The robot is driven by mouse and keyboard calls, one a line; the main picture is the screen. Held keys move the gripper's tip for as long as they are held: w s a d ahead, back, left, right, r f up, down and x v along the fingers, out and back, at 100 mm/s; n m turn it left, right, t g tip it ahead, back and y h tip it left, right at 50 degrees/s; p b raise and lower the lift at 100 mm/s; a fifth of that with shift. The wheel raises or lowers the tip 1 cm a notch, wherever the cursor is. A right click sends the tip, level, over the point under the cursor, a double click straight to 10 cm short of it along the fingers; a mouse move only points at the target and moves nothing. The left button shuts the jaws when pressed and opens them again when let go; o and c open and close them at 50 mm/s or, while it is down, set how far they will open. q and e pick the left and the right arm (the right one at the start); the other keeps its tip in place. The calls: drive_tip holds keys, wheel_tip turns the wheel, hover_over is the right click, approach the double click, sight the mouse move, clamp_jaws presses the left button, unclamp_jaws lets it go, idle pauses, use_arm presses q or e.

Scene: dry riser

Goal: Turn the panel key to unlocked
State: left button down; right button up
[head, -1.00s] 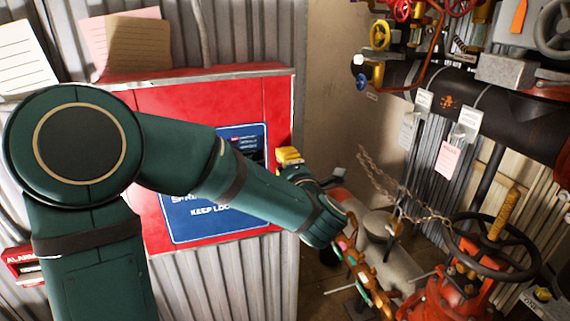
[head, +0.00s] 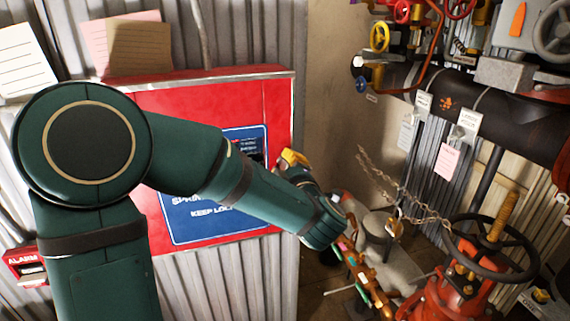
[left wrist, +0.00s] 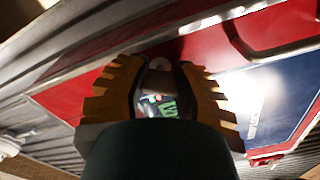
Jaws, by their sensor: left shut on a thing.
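The red panel (head: 275,100) with a blue "KEEP LOCKED" sign (head: 190,222) is on the corrugated wall. My left arm crosses in front of it. My left gripper (head: 293,158) is at the panel's right edge, with only a bit of yellow finger showing past the arm. In the left wrist view the yellow fingers of this gripper (left wrist: 161,75) are closed around a small piece against the red face, which I take to be the panel key (left wrist: 158,80). Green and red marks show between the fingers. The key's turn angle cannot be read. My right gripper is out of view.
A red valve with a dark handwheel (head: 490,248) and a hanging chain (head: 400,190) stand at the right. Pipes with small valves (head: 380,38) fill the upper right. A red alarm box (head: 25,265) is low at the left. Paper notes (head: 135,45) hang above the panel.

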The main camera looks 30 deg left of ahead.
use_arm(q)
drive_tip(key=m+p, duration=0.1)
drive_tip(key=m, duration=0.2)
drive_tip(key=shift+r, duration=0.1)
drive_tip(key=m+p, duration=0.1)
drive_tip(key=m, duration=0.1)
drive_tip(key=shift+m+p, duration=0.3)
drive_tip(key=shift+p, duration=0.05)
drive_tip(key=m+p, duration=0.3)
drive_tip(key=m, duration=0.2)
drive_tip(key=shift+m+p, duration=0.6)
drive_tip(key=shift+m, duration=0.1)
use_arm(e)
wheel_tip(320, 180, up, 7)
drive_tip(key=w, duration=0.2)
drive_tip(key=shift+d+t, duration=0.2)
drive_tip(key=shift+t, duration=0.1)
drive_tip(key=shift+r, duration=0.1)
use_arm(q)
drive_tip(key=c, duration=0.7)
unclamp_jaws()
drive_tip(key=shift+o, duration=0.2)
